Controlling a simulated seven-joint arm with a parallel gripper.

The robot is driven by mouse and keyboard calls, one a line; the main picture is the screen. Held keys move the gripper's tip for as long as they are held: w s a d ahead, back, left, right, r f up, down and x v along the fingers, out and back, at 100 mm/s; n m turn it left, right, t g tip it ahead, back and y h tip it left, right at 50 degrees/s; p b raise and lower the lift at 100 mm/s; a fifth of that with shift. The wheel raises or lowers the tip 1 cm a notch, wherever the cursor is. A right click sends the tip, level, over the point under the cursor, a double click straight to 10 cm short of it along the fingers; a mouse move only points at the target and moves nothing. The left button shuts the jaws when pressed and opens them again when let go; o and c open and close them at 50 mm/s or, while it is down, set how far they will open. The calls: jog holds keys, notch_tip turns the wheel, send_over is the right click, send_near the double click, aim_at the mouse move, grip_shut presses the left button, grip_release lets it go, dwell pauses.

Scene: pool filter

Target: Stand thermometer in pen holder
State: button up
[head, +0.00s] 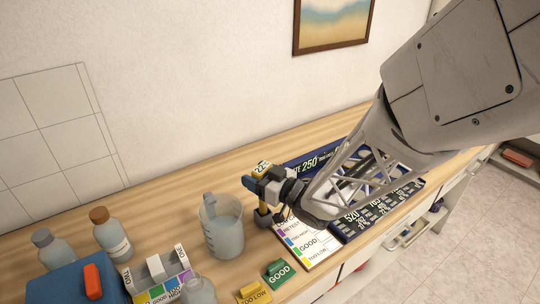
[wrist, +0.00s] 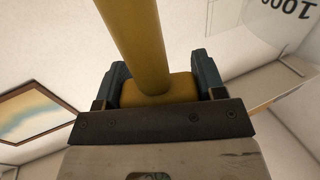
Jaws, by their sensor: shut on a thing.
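My gripper (head: 256,184) is shut on a yellow thermometer (wrist: 137,40). In the wrist view, its thick base sits between the two dark fingers (wrist: 160,84) and its stem runs away from them. In the head view, a yellow end with a "22" label (head: 262,168) shows just above the fingers. A small dark, rounded thing (head: 263,216) stands on the counter below my gripper. It may be the pen holder, but it is partly hidden and I cannot tell. I cannot tell whether the thermometer touches it.
A clear measuring jug (head: 222,232) stands close left of my gripper. A colour chart board (head: 304,246) and dark number signs (head: 385,205) lie to the right. Green (head: 277,272) and yellow (head: 253,293) tags lie in front. Bottles (head: 111,236) and a blue box (head: 62,286) stand left.

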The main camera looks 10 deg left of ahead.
jog(key=shift+f, duration=0.95)
dwell(0.6)
jog(key=o, duration=1)
jog(key=shift+o, duration=0.6)
jog(key=shift+r, duration=0.15)
notch_tip(320, 180, up, 9)
dwell(1.0)
dwell(0.4)
